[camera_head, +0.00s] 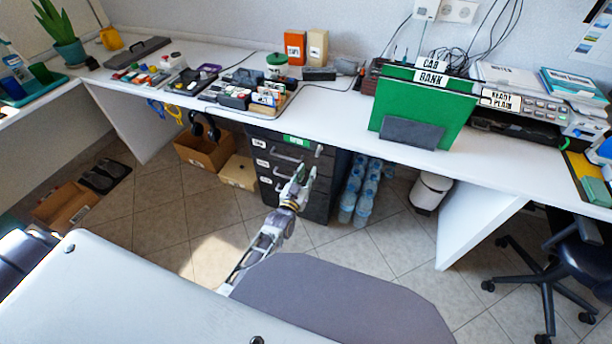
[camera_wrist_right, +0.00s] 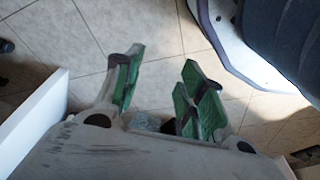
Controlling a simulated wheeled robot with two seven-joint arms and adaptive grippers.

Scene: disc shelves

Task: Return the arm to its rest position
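My left gripper (camera_head: 305,172) shows in the head view in front of the dark drawer unit (camera_head: 328,190) under the desk. Its fingers point up the picture with a gap between them, and I see nothing held. I cannot tell whether it touches a drawer. My right gripper (camera_wrist_right: 158,85) shows in the right wrist view with its green-padded fingers apart. It is open and empty above the tiled floor (camera_wrist_right: 150,30). The right gripper does not show in the head view.
The long white desk (camera_head: 345,108) carries a green box (camera_head: 425,120) and small items. Bottle packs (camera_head: 365,195), a white bin (camera_head: 430,190) and cardboard boxes (camera_head: 205,152) stand below. An office chair (camera_head: 560,265) is at the right. Tiled floor lies open between.

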